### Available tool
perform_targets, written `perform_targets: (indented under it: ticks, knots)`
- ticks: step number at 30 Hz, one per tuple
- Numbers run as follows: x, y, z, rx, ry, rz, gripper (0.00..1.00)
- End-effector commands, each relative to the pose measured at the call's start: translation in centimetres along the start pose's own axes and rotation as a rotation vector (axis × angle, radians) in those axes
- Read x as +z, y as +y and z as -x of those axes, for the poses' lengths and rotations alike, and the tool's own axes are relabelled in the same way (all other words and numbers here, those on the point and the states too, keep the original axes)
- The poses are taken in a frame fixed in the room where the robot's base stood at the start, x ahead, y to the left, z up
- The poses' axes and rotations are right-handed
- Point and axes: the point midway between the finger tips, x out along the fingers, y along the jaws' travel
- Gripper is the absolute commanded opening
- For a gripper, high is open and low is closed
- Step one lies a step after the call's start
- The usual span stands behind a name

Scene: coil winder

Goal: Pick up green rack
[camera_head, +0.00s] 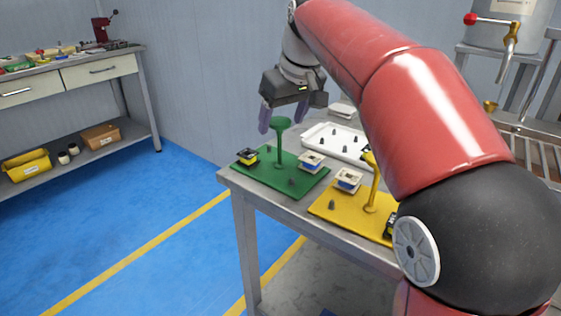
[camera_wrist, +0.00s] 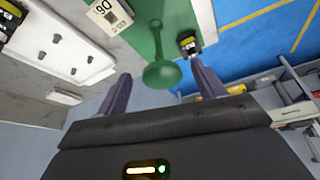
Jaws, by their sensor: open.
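The green rack (camera_head: 262,178) is a flat green plate with pegs and an upright post topped by a round knob. It lies on the near table's left part. A black-and-yellow coil (camera_head: 247,157) sits at its left corner and a white-and-blue coil (camera_head: 311,161) at its right. My gripper (camera_head: 284,119) is open at the height of the knob. In the wrist view the green knob (camera_wrist: 162,74) shows between the two spread fingers of my gripper (camera_wrist: 160,70), with no visible contact. The rack's plate also shows in the wrist view (camera_wrist: 178,15).
A yellow rack (camera_head: 345,218) with its own post and a coil lies close on the right. A white tray (camera_head: 350,152) with several pegs lies behind. The table (camera_head: 232,181) ends just left of the green rack. A workbench (camera_head: 75,72) stands far left; blue floor between is clear.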

Motion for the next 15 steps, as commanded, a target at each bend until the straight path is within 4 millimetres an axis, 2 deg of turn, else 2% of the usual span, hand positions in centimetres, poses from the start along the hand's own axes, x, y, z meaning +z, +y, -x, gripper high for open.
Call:
perform_targets:
  ticks: [7, 15]
  knots:
    - [0.0, -0.2, -3.9, -0.001, -0.002, 0.000, 0.69]
    - [-0.1, -0.2, -4.7, 0.001, 0.001, -0.001, 0.69]
